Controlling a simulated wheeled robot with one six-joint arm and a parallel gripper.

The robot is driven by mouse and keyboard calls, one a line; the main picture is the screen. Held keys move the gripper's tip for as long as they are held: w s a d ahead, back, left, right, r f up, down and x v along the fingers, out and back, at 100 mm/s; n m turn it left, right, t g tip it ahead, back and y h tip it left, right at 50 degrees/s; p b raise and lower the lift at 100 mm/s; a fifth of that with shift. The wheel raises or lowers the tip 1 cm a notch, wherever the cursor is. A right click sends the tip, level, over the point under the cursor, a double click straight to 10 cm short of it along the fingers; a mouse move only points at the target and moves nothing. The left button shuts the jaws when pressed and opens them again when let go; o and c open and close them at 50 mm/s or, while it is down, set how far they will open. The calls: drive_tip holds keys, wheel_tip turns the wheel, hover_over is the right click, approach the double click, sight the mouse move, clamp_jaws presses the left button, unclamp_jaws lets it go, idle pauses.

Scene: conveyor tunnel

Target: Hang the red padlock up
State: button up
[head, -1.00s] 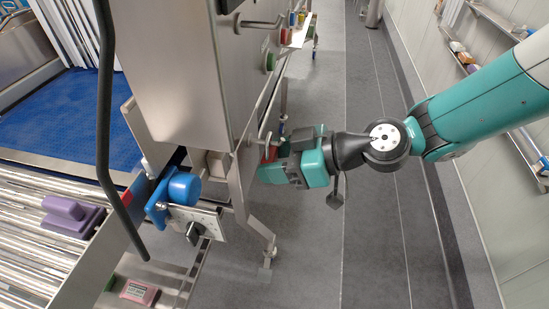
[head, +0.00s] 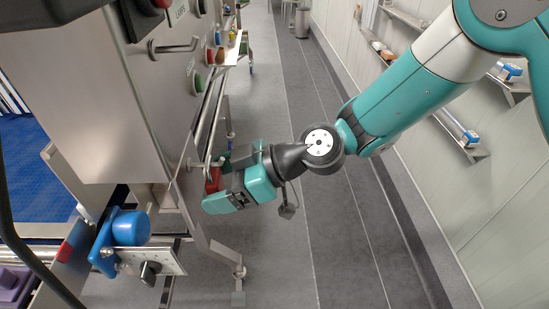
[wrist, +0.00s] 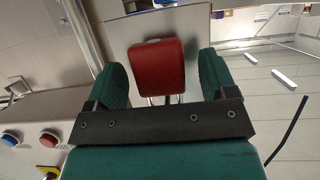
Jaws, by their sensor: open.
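The red padlock (wrist: 157,65) is between the two fingers of my gripper (wrist: 162,80) in the wrist view, with a gap showing on each side. Its metal shackle shows partly behind the dark bar of the gripper. My gripper is open. In the head view the padlock (head: 213,181) is a small red patch beside my gripper (head: 222,192), just below a short metal peg (head: 198,164) at the edge of the steel cabinet. I cannot tell whether the shackle is around the peg.
The steel cabinet (head: 105,100) with coloured buttons and a bar handle (head: 174,46) stands close on the left. A blue knob (head: 130,228) on a bracket juts out at lower left. Grey floor (head: 300,230) is clear to the right, up to the wall shelves (head: 455,125).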

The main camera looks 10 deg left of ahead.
drive_tip(key=b+v, duration=0.5)
drive_tip(key=v, duration=1.2)
drive_tip(key=shift+d, duration=0.2)
